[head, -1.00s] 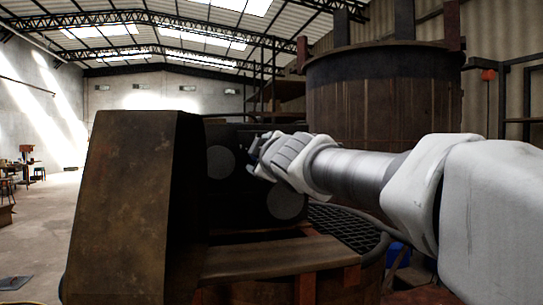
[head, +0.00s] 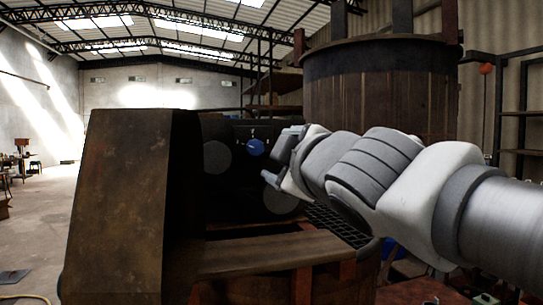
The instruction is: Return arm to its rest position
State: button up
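My arm reaches in from the right edge in the head view, in front of the vat. My gripper (head: 279,158) is at its left end, just right of a blue knob (head: 254,147) on a dark panel (head: 236,190). The gripper's two fingers stand apart, one above and one below, with nothing seen between them. The gripper looks clear of the knob. Small pale marks sit around the knob. The arm hides part of the panel's right side and of the vat behind.
A rusty brown housing (head: 125,200) stands left of the panel. A wooden ledge (head: 275,254) and a dark grating (head: 335,222) lie below. A large vat (head: 385,95) stands behind the arm. Shelving (head: 525,130) is at right. Open floor (head: 40,235) lies at left.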

jog(key=shift+s+d, duration=0.2)
jog(key=shift+s, duration=0.35)
jog(key=s+d+f+m+g+h, duration=0.2)
jog(key=s+d+f+m+g, duration=0.1)
jog(key=f, duration=0.6)
jog(key=s+d+f+m+g+h, duration=0.2)
jog(key=d+f+m, duration=0.3)
jog(key=f, duration=0.4)
jog(key=s+d+f+m+g+h, duration=0.1)
jog(key=s+d+f+m+g, duration=0.3)
jog(key=f, duration=0.5)
jog(key=shift+s+m+h, duration=0.4)
jog(key=shift+s, duration=0.2)
jog(key=s+f+m+g, duration=0.1)
jog(key=s+f, duration=0.1)
jog(key=s+f+m+g, duration=0.1)
jog(key=s+f, duration=0.2)
jog(key=shift+s+a+f+m+g+y, duration=0.1)
jog(key=shift+s+f+m+g+y, duration=0.15)
jog(key=shift+f+m+g+y, duration=0.1)
jog(key=shift+c, duration=1.1)
jog(key=shift+s+f, duration=0.15)
jog(key=shift+s, duration=0.05)
jog(key=shift+c, duration=1.1)
jog(key=shift+s, duration=0.1)
